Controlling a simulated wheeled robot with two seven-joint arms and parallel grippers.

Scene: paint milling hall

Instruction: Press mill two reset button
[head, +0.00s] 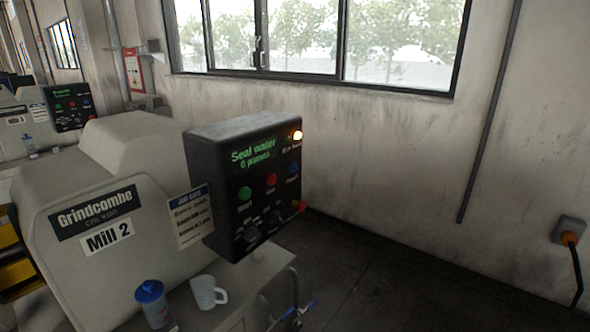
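The Mill 2 machine (150,190) is a beige housing at the left, with a "Mill 2" label (107,237). Its black control box (225,217) faces right and has a screen (253,155) with green text reading "Seal water" and a second, less clear line. Below the screen are a green button (245,193), a red button (271,179) and a blue button (293,168). The small labels under them are too blurred to read surely. Neither of my grippers is in view.
A blue-lidded cup (152,302) and a white mug (208,292) stand on the ledge below the box. A red knob (299,206) sticks out at the box's lower right. Pipework (295,290) is below. The dark floor (400,280) to the right is clear.

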